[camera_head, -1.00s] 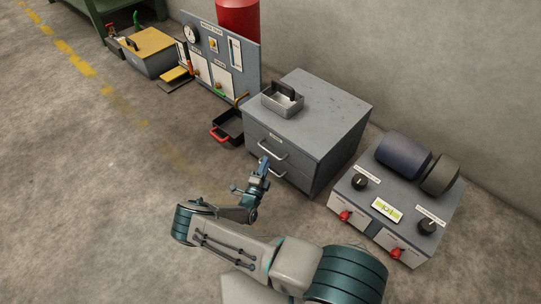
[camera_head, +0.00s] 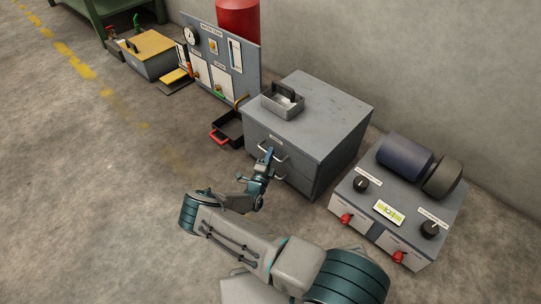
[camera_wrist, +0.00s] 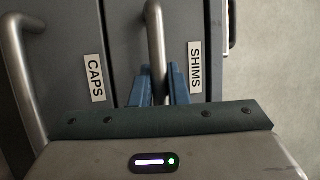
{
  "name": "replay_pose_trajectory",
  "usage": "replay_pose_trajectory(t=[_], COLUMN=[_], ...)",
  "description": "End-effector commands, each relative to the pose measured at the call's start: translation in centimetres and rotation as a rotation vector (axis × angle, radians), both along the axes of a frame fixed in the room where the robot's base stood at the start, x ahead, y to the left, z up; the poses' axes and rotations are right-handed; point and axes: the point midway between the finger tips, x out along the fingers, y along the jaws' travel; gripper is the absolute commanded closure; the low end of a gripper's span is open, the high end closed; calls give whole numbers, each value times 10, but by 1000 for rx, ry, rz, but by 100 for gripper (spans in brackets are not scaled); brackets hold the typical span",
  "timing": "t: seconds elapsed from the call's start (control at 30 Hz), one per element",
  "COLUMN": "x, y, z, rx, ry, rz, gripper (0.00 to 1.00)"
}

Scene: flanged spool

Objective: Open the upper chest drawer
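The grey drawer chest (camera_head: 335,130) stands on the floor with two drawers facing my arm. In the wrist view the front is turned sideways: the SHIMS label (camera_wrist: 195,68) marks the upper drawer and the CAPS label (camera_wrist: 95,78) the lower one. My gripper (camera_head: 269,153) is at the upper drawer's front. In the wrist view my gripper's blue fingers (camera_wrist: 160,82) stand apart, one on each side of the upper handle (camera_wrist: 156,35). Firm contact with the bar is not clear. The lower handle (camera_wrist: 17,70) is free. Both drawers look closed.
A metal tray with a black handle (camera_head: 284,104) sits on the chest top. A control box with knobs and red levers (camera_head: 388,211) stands close on the right. A black pan with a red handle (camera_head: 228,130) and a gauge panel (camera_head: 222,60) are left. Open floor lies left.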

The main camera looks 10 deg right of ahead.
Motion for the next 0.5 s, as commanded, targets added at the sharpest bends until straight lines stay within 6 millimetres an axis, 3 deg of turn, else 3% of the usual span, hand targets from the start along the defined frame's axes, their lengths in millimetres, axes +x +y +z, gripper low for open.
replay_pose_trajectory(t=[0.27,0.5], x=[-8,-36], y=[12,50], z=[0,0], rx=[3,2], ry=[1,1], rz=[1,3], gripper=[100,100])
